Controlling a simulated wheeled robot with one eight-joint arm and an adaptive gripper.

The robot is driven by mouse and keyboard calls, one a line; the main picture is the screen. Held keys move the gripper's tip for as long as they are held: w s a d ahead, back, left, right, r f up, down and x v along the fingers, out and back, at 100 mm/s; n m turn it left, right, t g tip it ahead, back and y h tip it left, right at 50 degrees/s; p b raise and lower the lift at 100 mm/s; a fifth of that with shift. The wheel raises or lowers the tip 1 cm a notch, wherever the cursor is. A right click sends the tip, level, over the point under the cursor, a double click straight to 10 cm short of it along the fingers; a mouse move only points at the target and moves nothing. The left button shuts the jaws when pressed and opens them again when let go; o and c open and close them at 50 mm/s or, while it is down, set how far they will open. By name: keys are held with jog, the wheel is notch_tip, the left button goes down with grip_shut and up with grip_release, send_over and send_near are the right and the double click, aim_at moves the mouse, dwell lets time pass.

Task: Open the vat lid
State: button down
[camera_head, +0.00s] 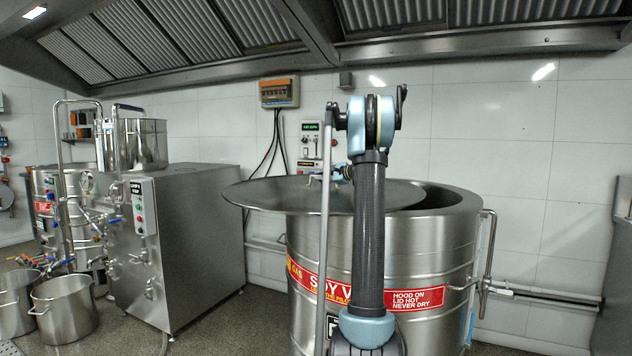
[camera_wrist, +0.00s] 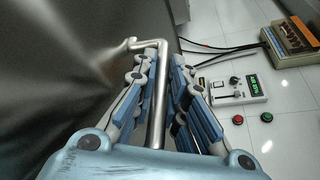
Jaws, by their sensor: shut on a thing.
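The vat (camera_head: 440,250) is a large steel drum right of centre in the head view, with red and yellow labels. Its round steel lid (camera_head: 268,193) sits at the top, shifted left and overhanging the left side. A dark gap in the opening shows at the right. My gripper (camera_head: 343,172) is above the lid, partly hidden behind my arm. In the wrist view my gripper (camera_wrist: 160,65) is shut around the bent steel handle (camera_wrist: 157,100), which runs between its blue fingers. The lid's dark surface (camera_wrist: 70,75) fills the left of that view.
A wall control panel (camera_head: 311,142) and a breaker box (camera_head: 279,92) with hanging cables are behind the vat. A steel machine cabinet (camera_head: 200,240) stands left, with floor space between it and the vat. A vertical pipe (camera_head: 487,260) runs along the vat's right side. A hood (camera_head: 400,45) hangs overhead.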

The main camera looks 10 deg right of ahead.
jog(key=shift+s+a+f, duration=0.1)
jog(key=shift+a, duration=0.5)
jog(key=c, duration=1.6)
grip_release()
jog(key=shift+d, duration=0.1)
jog(key=shift+s+d, duration=0.15)
jog(key=shift+s, duration=0.05)
notch_tip(320, 180, up, 2)
jog(key=r, duration=0.1)
send_over(340, 190)
jog(key=shift+s+f, duration=0.25)
jog(key=shift+s, duration=0.1)
